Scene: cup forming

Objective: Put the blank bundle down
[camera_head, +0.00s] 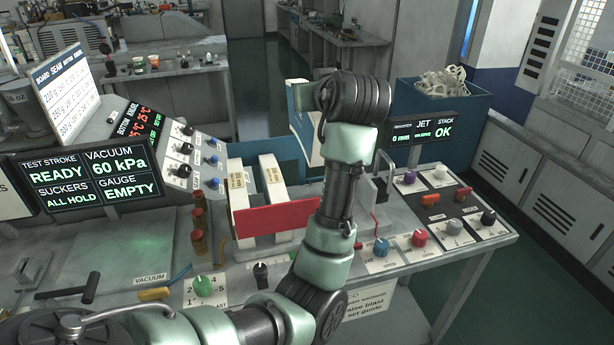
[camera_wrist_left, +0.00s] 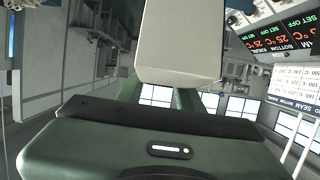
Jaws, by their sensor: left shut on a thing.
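My left arm reaches up across the bench in the head view, and its wrist (camera_head: 355,100) hides the gripper there. In the left wrist view my left gripper (camera_wrist_left: 180,85) is shut on a pale, plain block, the blank bundle (camera_wrist_left: 182,40), which sticks out beyond the gripper body. In the head view a cream panel with a blue edge (camera_head: 303,118) shows just left of my wrist; I cannot tell whether it is the held bundle. Two pale labelled blocks (camera_head: 239,190) stand upright behind a red plate (camera_head: 275,219) on the bench. My right gripper is not in view.
Left of the red plate stand several brown cylinders (camera_head: 199,240) and a dark display (camera_head: 84,181). Knobs and switches (camera_head: 418,238) cover the bench's right part. A blue bin (camera_head: 450,115) with pale scraps stands behind, near the JET STACK display (camera_head: 423,133).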

